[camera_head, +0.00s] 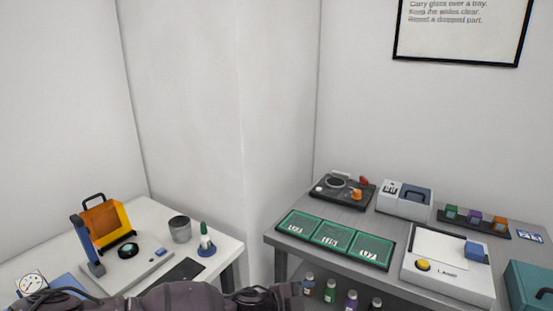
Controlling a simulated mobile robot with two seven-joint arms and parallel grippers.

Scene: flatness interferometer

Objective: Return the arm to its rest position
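One of my arms (185,297) lies across the bottom edge of the head view, in front of the left table. It seems to be my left arm, coming in from the lower left. Its dark right end (288,294) reaches the gap between the two tables. I cannot make out fingertips there, nor anything held. The lower part of the arm is cut off by the picture edge. My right arm and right gripper do not show.
The left white table (223,246) bears an orange-paned instrument (105,222), a grey cup (180,229), a green-white bottle (205,238) and a dial gauge (31,284). The right grey table (300,249) bears green trays (333,235), a lamp box (450,267) and a teal case (530,285). Bottles stand below.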

